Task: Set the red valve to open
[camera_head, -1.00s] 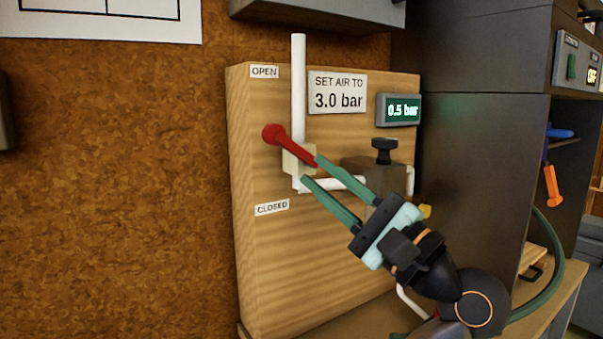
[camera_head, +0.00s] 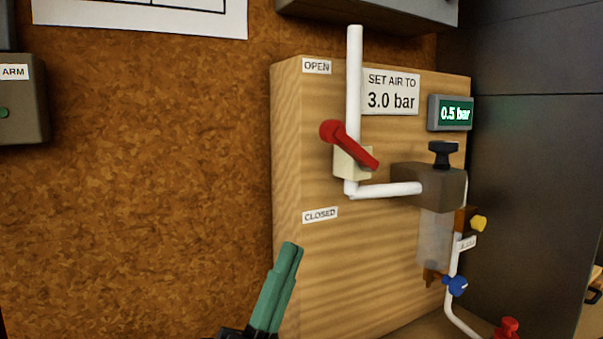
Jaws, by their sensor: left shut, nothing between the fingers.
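The red valve (camera_head: 358,151) is a red lever with a round knob, mounted on a pale block on the white pipe. It slants with its knob up and to the left, between the OPEN label (camera_head: 316,66) above and the CLOSED label (camera_head: 320,214) below. My left gripper (camera_head: 291,247) is at the bottom of the view, its green fingers together and empty. It is below and left of the valve, clear of it. My right gripper is not in view.
The wooden panel (camera_head: 345,285) carries a sign (camera_head: 391,94) reading 3.0 bar and a display (camera_head: 451,113) reading 0.5 bar. A black knob (camera_head: 443,153), a yellow knob (camera_head: 478,223) and a blue valve (camera_head: 456,286) are on the right. A grey box (camera_head: 25,100) hangs on the left wall.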

